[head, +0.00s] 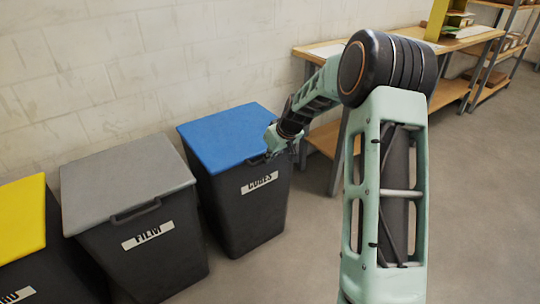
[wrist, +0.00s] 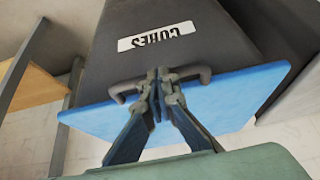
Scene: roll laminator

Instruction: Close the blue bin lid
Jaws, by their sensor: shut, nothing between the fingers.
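The blue bin lid (head: 222,136) lies flat across the top of the dark bin (head: 243,215) labelled "CORES". In the wrist view the blue lid (wrist: 225,100) and the bin's front (wrist: 185,62) appear upside down, with no clear gap between them. The lid's grey handle (wrist: 192,72) is at the front edge. My gripper (head: 271,154) is at the front right of the lid, beside the handle. In the wrist view my gripper (wrist: 158,73) has its fingertips together, in front of the handle's middle and covering it. Whether they touch it is unclear.
A grey-lidded bin (head: 130,180) labelled "FILM" stands to the left, with a yellow-lidded bin (head: 22,218) beyond it. A wooden workbench (head: 325,50) stands along the wall behind my arm. A white brick wall (head: 90,80) is behind the bins.

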